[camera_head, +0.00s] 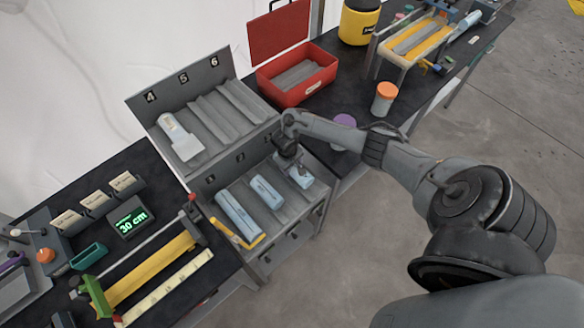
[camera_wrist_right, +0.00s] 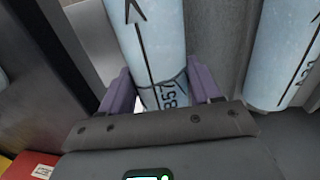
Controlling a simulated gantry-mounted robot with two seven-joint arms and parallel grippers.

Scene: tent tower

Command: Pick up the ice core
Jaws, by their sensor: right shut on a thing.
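My right gripper (camera_head: 292,160) is at the right slot of the rack's front row. In the right wrist view its two purple fingers (camera_wrist_right: 160,92) are closed on the sides of a pale blue ice core (camera_wrist_right: 150,40) with a black arrow and number. Part of this core (camera_head: 302,178) shows below the gripper in the head view; I cannot tell whether it is clear of its slot. Two more ice cores lie in the front row, one in the middle (camera_head: 266,192) and one at the left (camera_head: 238,213). My left gripper is not in view.
The grey rack's (camera_head: 215,125) back row, marked 4, 5 and 6, holds a pale piece (camera_head: 180,135) at slot 4. A red open case (camera_head: 297,82) stands behind. A measuring bench (camera_head: 160,270) with a 30 cm display (camera_head: 130,217) is at left.

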